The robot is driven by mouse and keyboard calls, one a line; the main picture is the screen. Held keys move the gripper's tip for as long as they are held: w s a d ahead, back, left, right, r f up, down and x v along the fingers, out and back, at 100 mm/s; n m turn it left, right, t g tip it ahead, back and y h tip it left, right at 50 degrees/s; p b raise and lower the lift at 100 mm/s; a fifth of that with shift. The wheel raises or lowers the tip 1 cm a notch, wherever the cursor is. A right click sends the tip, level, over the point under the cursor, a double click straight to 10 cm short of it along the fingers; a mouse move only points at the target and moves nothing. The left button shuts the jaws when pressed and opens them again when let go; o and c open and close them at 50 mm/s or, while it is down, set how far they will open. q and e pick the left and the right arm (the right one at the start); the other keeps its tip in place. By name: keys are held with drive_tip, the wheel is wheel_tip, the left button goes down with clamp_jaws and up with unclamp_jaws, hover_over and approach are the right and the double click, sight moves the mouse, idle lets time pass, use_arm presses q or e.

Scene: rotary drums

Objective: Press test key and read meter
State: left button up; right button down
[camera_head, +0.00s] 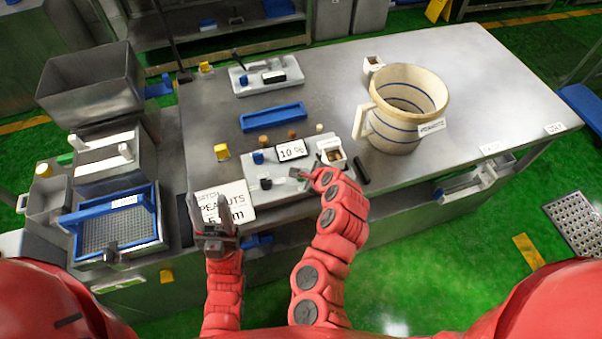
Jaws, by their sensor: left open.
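The meter (291,150) is a white display reading "10 %" on a grey base plate (262,171) near the front of the steel table. A blue knob (258,157) stands left of the display. I cannot tell which part is the test key.
A blue tray (272,117) and a second device (266,77) lie behind the meter. A cream mug-like jug (408,105) with blue stripes stands at right. A black rod (361,171) lies beside the meter. A sieve machine (112,222) stands left.

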drive_tip(key=shift+r+p, duration=0.35)
drive_tip(key=shift+r, duration=0.25)
drive_tip(key=shift+r, duration=0.1)
wheel_tip(320, 180, up, 5)
drive_tip(key=p, duration=0.4)
idle(0.6)
